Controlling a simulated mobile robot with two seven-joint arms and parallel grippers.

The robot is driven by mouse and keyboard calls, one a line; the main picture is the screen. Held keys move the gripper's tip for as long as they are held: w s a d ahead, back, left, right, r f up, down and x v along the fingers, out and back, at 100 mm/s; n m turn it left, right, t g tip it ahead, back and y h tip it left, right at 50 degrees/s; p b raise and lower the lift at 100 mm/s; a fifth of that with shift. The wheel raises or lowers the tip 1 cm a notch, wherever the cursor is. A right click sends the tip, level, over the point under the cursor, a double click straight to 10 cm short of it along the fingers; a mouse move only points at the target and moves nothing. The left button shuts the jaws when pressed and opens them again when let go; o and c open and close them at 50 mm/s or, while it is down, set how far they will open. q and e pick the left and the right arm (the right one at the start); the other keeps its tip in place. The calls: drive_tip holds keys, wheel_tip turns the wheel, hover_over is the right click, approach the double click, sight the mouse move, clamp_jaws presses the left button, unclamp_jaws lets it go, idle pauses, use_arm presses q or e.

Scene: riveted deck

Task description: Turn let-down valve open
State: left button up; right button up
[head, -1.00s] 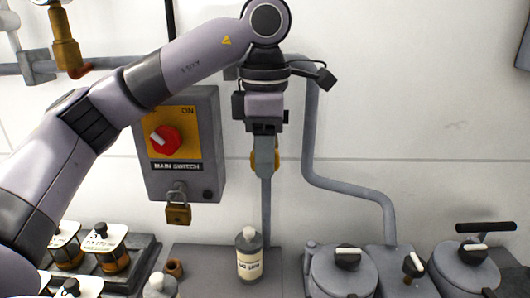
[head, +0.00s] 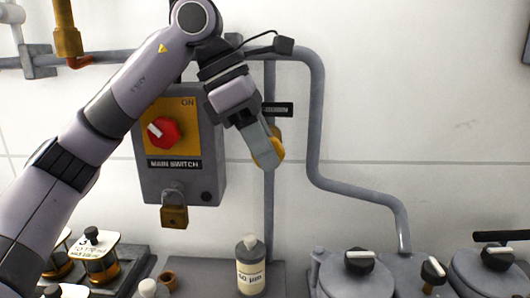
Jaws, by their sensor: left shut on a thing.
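A yellow valve handle (head: 275,151), most likely the let-down valve's, sits on the thin vertical grey pipe (head: 269,205) on the white wall. A small black label plate (head: 278,109) is just above it; its text is too small to read. My left gripper (head: 266,154) is shut on the yellow handle, reaching down to it from the upper left and tilted. The gripper fingers hide part of the handle and the valve body. My right gripper is not in view.
The main switch box (head: 208,185), with its red knob (head: 163,132) and a hanging padlock (head: 174,215), is just left of the gripper. A thicker pipe (head: 316,140) bends down on the right. A bottle (head: 250,272) and lidded pots (head: 352,278) stand below.

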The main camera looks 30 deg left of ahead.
use_arm(q)
drive_tip(key=o, duration=1)
drive_tip(key=shift+c, duration=0.2)
drive_tip(key=v, duration=0.7)
drive_tip(key=shift+s, duration=0.1)
